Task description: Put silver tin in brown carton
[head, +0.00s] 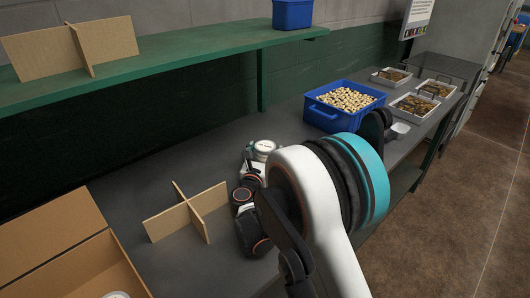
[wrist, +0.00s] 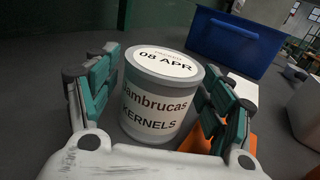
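The silver tin (wrist: 160,95) has a white label reading "Jambrucas KERNELS" and a lid dated 08 APR. In the wrist view it stands upright between the fingers of my gripper (wrist: 160,85). The fingers look spread on either side, with a narrow dark gap at the left; contact at the right is hard to tell. In the head view the tin's pale lid (head: 264,147) shows just left of my arm, and my gripper is largely hidden. The brown carton (head: 112,262) is open at the lower left, partly out of frame, with a round pale lid (head: 116,295) inside.
A cardboard cross divider (head: 187,211) stands on the grey table between carton and arm. A blue bin (head: 335,113) of nuts sits behind the tin, with white trays (head: 413,106) farther right. A green shelf (head: 150,56) overhangs the back, holding another divider (head: 75,47) and a blue box (head: 293,14).

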